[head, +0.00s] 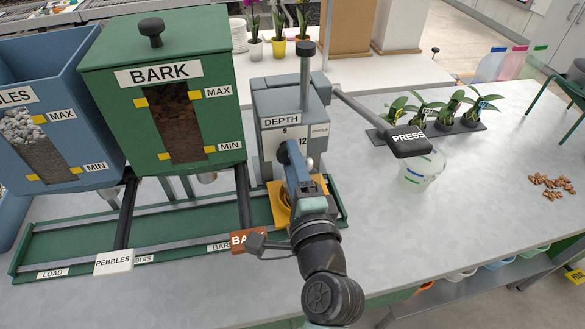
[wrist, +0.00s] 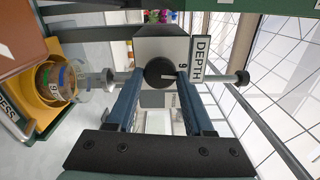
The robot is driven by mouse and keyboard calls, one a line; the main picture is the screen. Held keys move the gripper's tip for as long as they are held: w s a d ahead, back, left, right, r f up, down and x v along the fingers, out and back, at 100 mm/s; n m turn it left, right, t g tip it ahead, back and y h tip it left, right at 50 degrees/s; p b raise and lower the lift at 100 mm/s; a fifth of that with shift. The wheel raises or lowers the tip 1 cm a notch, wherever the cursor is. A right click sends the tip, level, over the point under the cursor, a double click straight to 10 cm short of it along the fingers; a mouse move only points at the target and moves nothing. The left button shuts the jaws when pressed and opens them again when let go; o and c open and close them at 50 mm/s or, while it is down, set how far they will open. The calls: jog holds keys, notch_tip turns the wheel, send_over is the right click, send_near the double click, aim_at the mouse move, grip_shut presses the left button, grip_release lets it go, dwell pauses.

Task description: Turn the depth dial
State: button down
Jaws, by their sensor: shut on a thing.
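The depth dial (wrist: 160,72) is a round black knob with a white mark on the face of a grey press unit (head: 262,100) labelled DEPTH. In the wrist view its mark points toward the 9. My gripper (wrist: 161,78) is shut on the dial, one blue finger at each side. The black PRESS handle (head: 408,142) sticks out on a lever to the right.
A yellow holder (head: 279,204) with a clear cup (wrist: 62,80) sits just below the dial. The green BARK hopper (head: 105,110) and blue pebbles hopper (head: 75,120) stand left. A clear cup (head: 422,172), potted plants (head: 455,123) and brown pieces (head: 552,186) are right, with bare counter between.

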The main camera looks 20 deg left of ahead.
jog(key=shift+n+b, duration=0.3)
jog(key=shift+n, duration=0.3)
jog(key=shift+c, duration=1.6)
grip_release()
jog(key=b+v, duration=0.3)
jog(key=v, duration=1)
